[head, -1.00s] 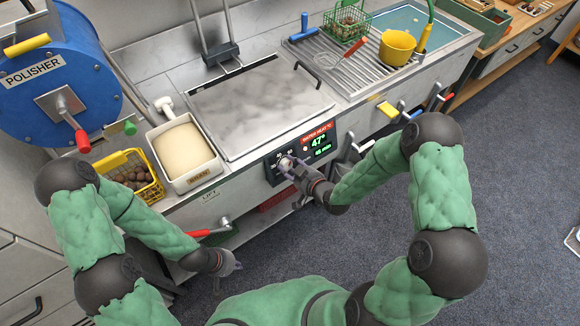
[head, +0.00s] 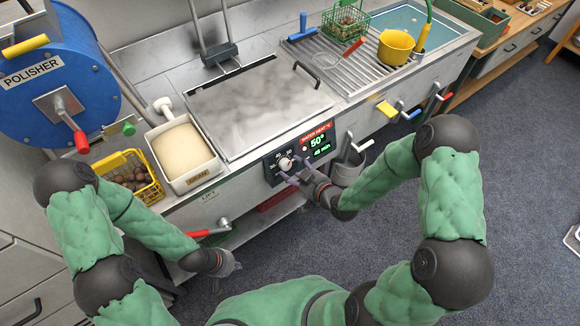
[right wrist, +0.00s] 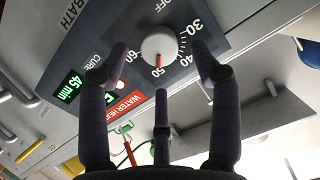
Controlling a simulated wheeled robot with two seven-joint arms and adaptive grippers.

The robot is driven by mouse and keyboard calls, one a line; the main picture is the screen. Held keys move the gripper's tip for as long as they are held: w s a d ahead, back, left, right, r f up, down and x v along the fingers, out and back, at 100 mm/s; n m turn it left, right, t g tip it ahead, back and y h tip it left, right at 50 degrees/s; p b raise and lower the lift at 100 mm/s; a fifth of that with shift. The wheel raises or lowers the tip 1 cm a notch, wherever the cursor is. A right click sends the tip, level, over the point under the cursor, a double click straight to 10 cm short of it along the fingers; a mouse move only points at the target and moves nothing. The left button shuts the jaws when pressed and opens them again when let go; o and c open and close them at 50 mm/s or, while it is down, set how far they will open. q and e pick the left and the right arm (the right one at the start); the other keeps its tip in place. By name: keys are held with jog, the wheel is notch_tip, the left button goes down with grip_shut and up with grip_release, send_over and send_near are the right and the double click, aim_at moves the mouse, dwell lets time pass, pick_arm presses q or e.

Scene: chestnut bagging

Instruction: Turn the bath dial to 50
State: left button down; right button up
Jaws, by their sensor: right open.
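The bath dial (head: 285,163) is a white knob on a dark panel at the front of the bath. In the right wrist view the dial (right wrist: 159,44) has its red mark at 50. The red-headed display (head: 318,141) reads 50°. My right gripper (head: 293,177) is open just in front of the dial. In the right wrist view the fingers of the right gripper (right wrist: 161,55) are spread around the knob with gaps to it. My left gripper (head: 230,266) hangs low at the left, in front of the bench, away from the dial; its jaw state is unclear.
The bath lid (head: 258,105) lies closed above the panel. A bran tray (head: 188,160) and a yellow basket of chestnuts (head: 128,178) stand to the left. A grey bucket (head: 346,172) hangs right of the panel. The floor in front is clear.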

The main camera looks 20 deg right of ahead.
jog(key=v, duration=0.8)
jog(key=shift+s+d, duration=0.2)
jog(key=shift+s, duration=0.05)
jog(key=shift+r, duration=0.15)
jog(key=s+a+f+m+g, duration=0.1)
jog(key=s+a+f+g, duration=0.2)
jog(key=f, duration=0.4)
jog(key=s+a+f+m+g, duration=0.2)
jog(key=s+a+f+g, duration=0.1)
jog(key=s+f+g, duration=0.2)
jog(key=s+a+f+m+g+h, duration=0.1)
jog(key=s+a+f+m+g, duration=0.1)
jog(key=f, duration=0.6)
jog(key=shift+s+a+f+g, duration=0.3)
jog(key=shift+s+a+g, duration=0.35)
jog(key=shift+s+g, duration=0.55)
jog(key=shift+s, duration=0.1)
